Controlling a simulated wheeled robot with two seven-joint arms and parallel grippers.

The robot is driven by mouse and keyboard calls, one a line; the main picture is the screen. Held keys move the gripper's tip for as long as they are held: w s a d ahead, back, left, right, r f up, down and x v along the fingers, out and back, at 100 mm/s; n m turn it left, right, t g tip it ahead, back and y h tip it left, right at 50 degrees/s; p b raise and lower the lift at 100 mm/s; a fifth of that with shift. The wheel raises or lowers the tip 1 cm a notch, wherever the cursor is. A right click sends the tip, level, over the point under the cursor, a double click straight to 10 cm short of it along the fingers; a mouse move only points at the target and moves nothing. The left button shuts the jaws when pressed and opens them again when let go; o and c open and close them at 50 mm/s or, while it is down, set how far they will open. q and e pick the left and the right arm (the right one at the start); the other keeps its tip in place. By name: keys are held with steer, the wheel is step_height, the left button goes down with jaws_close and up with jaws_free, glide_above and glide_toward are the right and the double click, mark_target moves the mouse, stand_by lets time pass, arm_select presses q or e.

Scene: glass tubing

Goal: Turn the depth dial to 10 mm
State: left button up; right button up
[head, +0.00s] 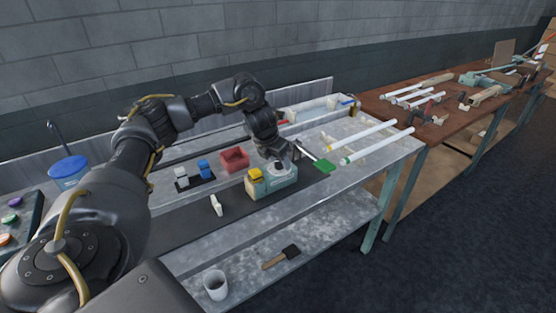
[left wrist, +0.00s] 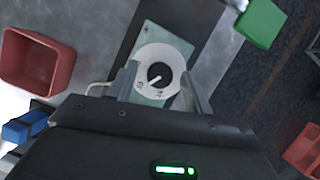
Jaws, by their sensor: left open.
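The depth dial (left wrist: 160,72) is a round white disc with a black pointer in the middle and small dark marks near its rim, too small to read. It sits on a pale green box (head: 270,182), which also shows in the left wrist view (left wrist: 152,38). My left gripper (left wrist: 160,80) is open over the dial, with one finger on each side of it. Whether the fingers touch the dial I cannot tell. In the head view my left gripper (head: 281,158) is above the box and partly hides the dial. My right gripper is in neither view.
A red bin (head: 234,159), a blue block (head: 204,168) and a yellow block (head: 256,174) are near the box. White tubes (head: 377,146) lie on the bench's right end. A small white piece (head: 216,205) lies left of the box.

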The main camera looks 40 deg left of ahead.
arm_select(q)
steer(key=p+v, duration=0.2)
steer(key=v, duration=0.8)
steer(key=shift+s+r+p, duration=0.2)
steer(key=shift+r+p, duration=0.1)
steer(key=shift+d, duration=0.1)
